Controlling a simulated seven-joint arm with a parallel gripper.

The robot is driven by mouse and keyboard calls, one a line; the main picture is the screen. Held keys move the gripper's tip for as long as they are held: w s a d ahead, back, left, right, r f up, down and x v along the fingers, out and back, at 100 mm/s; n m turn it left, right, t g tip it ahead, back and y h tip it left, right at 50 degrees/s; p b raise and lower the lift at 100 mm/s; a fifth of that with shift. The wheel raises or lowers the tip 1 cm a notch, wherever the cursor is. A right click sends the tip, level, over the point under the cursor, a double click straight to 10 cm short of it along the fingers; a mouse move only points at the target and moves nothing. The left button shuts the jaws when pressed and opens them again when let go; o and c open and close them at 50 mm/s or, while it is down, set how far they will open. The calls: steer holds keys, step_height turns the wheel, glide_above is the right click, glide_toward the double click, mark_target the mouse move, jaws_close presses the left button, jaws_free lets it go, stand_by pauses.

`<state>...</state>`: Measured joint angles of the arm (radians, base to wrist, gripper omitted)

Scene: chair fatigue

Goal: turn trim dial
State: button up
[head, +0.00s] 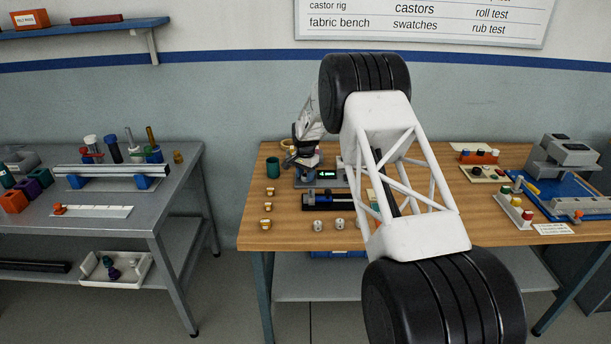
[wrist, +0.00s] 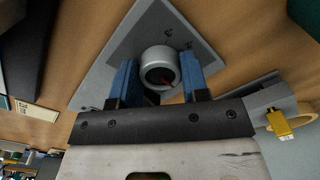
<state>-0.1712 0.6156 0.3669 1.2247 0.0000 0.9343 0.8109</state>
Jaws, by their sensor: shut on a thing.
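The trim dial, a round silver knob (wrist: 160,66) with a dark hollow centre and a bit of red inside, stands on a grey plate (wrist: 120,75) in the wrist view. My gripper (wrist: 160,78) has its two blue fingers on either side of the knob, shut on it. In the head view my gripper (head: 306,160) is at the back left of the wooden table, over a grey device with a small lit green display (head: 327,174). The knob itself cannot be made out there.
My white arm link covers the middle of the wooden table (head: 255,220). A green cup (head: 272,167) and a tan ring (wrist: 284,115) stand near the gripper. A black-and-blue fixture (head: 322,202) lies in front of the device. Small brass pieces (head: 267,207) line the left edge.

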mark_target(305, 175)
steer(key=m, duration=0.3)
steer(key=shift+m, duration=0.3)
steer(key=shift+w+m, duration=0.1)
steer(key=shift+m, duration=1.7)
steer(key=o, duration=0.9)
steer(key=shift+r, duration=0.15)
steer(key=shift+r, duration=3.8)
